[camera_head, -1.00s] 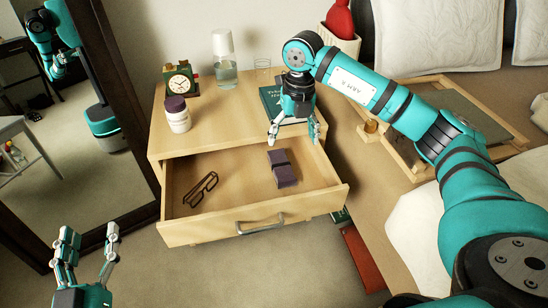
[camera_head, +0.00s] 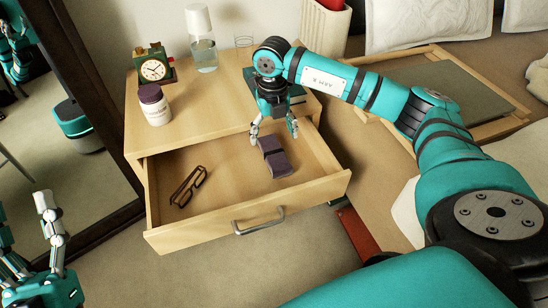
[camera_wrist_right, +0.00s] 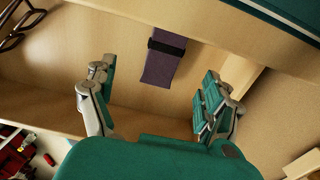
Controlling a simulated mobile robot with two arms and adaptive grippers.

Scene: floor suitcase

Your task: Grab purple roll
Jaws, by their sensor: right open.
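The purple roll (camera_head: 277,160), with a dark band around it, lies on the bottom of the open drawer (camera_head: 225,180), toward its right side. It also shows in the right wrist view (camera_wrist_right: 160,62), beyond and between the spread fingers. My right gripper (camera_head: 272,132) points down just above and behind the roll, open and empty, apart from it. It also shows in the right wrist view (camera_wrist_right: 155,100). My left gripper (camera_head: 50,225) is at the lower left, away from the drawer. Its fingers point up and look spread, with nothing between them.
Glasses (camera_head: 188,186) lie in the drawer's left part. On the nightstand top (camera_head: 200,105) stand a clock (camera_head: 153,68), a purple-lidded bottle (camera_head: 154,105) and a carafe (camera_head: 203,50). A green book (camera_head: 298,95) lies behind my right gripper. A mirror (camera_head: 85,110) stands at left.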

